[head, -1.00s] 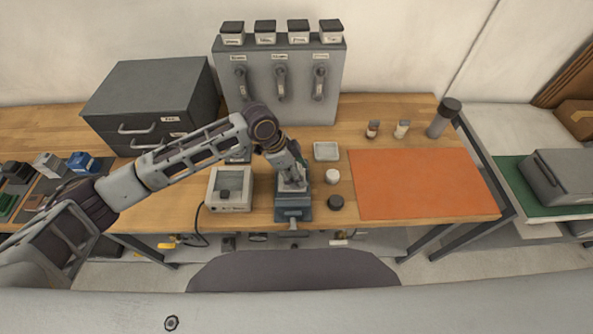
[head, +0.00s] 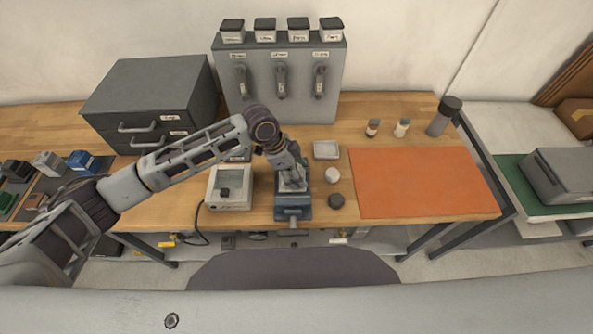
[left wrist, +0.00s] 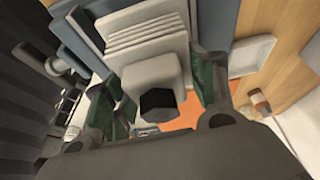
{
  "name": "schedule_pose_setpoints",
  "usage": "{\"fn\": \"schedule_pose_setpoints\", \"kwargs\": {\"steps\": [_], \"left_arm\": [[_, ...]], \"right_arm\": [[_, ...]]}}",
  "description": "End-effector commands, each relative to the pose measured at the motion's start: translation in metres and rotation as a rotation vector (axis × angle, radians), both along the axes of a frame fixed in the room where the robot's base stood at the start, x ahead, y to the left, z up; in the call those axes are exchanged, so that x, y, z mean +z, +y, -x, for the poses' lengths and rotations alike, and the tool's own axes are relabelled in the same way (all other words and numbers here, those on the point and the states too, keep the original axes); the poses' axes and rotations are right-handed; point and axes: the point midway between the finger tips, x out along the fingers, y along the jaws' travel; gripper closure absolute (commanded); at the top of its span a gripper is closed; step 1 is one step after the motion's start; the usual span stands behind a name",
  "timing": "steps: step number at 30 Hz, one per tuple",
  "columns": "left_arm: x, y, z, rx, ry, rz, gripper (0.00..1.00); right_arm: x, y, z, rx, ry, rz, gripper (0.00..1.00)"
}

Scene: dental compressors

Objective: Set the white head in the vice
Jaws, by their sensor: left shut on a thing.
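The white head (left wrist: 148,62) is a pale, finned block with a black hexagonal piece on its near end in the left wrist view. My left gripper (head: 296,178) is shut on it, with green-padded fingers on both sides; it also shows in the left wrist view (left wrist: 160,88). The blue-grey vice (head: 293,212) stands near the table's front edge, directly below my gripper. Its blue-grey body also shows behind the head in the left wrist view (left wrist: 78,38). The head is at the vice's jaws, but I cannot tell whether it is seated. My right gripper is out of view.
A pale box-shaped device (head: 230,188) stands just left of the vice. A white round jar (head: 331,175), a dark round piece (head: 336,201) and a shallow white tray (head: 326,150) are close on the right. The orange mat (head: 420,182) is clear.

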Motion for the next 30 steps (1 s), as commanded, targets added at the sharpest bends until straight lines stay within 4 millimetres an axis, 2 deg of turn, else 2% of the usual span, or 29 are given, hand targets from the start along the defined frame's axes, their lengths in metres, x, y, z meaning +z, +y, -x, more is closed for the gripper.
{"fn": "schedule_pose_setpoints", "kwargs": {"steps": [30], "left_arm": [[-0.0052,-0.0007,-0.0003,0.000,-0.002,0.002,0.87]], "right_arm": [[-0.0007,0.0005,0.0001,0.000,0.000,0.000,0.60]]}}
